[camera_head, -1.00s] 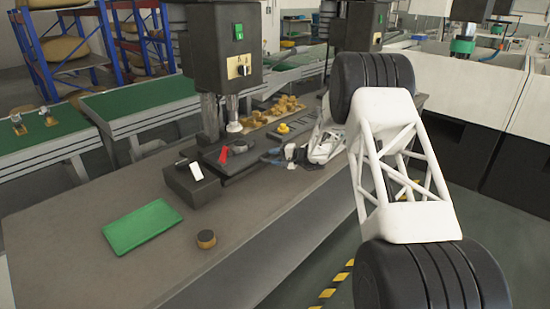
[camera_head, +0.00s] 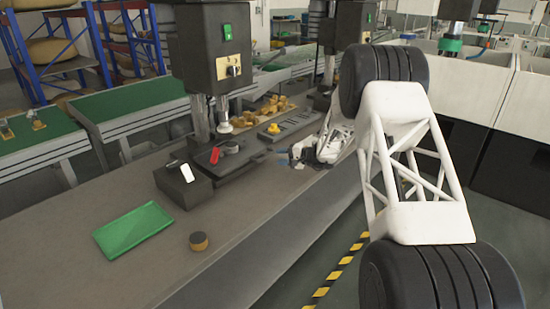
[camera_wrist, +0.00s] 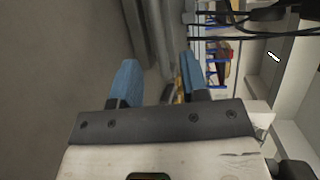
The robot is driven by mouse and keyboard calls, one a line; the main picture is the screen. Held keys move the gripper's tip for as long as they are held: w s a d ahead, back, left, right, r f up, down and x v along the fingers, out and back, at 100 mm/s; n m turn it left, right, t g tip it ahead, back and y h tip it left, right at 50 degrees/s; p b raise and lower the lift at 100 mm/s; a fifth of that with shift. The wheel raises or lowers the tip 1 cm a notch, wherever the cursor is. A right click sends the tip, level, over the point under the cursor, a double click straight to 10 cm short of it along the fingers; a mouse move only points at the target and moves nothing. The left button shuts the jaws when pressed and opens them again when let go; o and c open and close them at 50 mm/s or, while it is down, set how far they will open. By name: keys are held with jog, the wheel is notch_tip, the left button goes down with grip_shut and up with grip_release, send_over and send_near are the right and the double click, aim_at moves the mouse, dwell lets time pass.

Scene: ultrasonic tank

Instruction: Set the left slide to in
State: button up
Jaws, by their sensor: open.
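A dark flat panel (camera_head: 298,121) with a row of slots lies on the bench in the head view. It is too small there to tell which part is the left slide or how it is set. A yellow knob (camera_head: 273,129) sits at the panel's left end. My gripper (camera_head: 292,157) is at the bench's right edge, in front of the panel and apart from it. In the wrist view my gripper (camera_wrist: 158,80) has its two blue fingers spread with nothing between them. The panel is not recognizable in the wrist view.
A dark box with a white lever (camera_head: 187,172) and a dark base with a red part (camera_head: 215,154) stand left of my gripper. A drill-press column (camera_head: 200,118) rises behind. A green tray (camera_head: 133,228) and a round piece (camera_head: 198,241) lie on the clear front bench.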

aim_at(267, 156)
jog(key=shift+s+d, duration=0.15)
jog(key=shift+d, duration=0.2)
jog(key=shift+a, duration=0.1)
jog(key=shift+s+a+r+m+t+h, duration=0.1)
jog(key=shift+s+a+m+t+h, duration=0.1)
jog(key=shift+s+m+t+h, duration=0.4)
jog(key=shift+s+a+f+m+t+h, duration=0.15)
jog(key=shift+a+m+t+h, duration=0.1)
jog(key=shift+m+t+h, duration=0.6)
jog(key=shift+s+a+r+m+t+h, duration=0.2)
jog(key=shift+s+m+t+h, duration=0.2)
jog(key=shift+t, duration=0.65)
jog(key=shift+w+a, duration=0.1)
jog(key=shift+x, duration=3.75)
